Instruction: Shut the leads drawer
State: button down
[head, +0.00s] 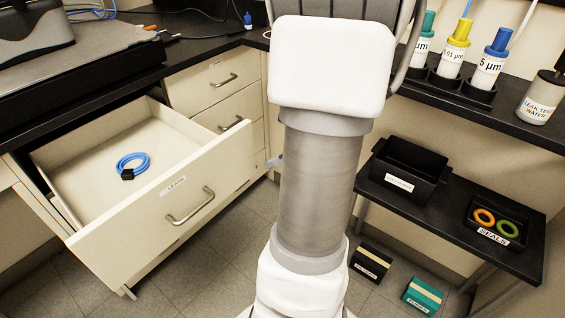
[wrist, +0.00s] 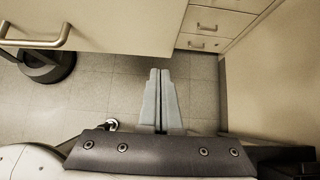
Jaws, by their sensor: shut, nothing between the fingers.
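The leads drawer (head: 133,240) stands pulled far out of the cabinet at the left of the head view. Its cream front has a label and a metal bar handle (head: 190,206). A coiled blue lead (head: 132,166) with a black block lies inside. In the wrist view the drawer front (wrist: 120,22) and its handle (wrist: 36,38) show at the upper left. My gripper (wrist: 158,72) is shut and empty, in front of the floor and to the right of the handle, apart from it. In the head view my arm hides most of the gripper.
Closed drawers (head: 215,80) stand behind the open one. At the right are a shelf with labelled bottles (head: 487,68), a low black table (head: 518,262) with a black bin (head: 405,172) and a seals tray (head: 497,222), and small boxes on the floor (head: 423,295).

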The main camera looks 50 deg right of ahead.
aim_at(248, 161)
jog(key=w, duration=0.2)
jog(key=w+f+b, duration=0.1)
jog(key=w+f, duration=0.1)
jog(key=w, duration=0.1)
jog(key=shift+w+a+f, duration=0.1)
jog(key=shift+w+f, duration=0.05)
jog(key=shift+w, duration=0.45)
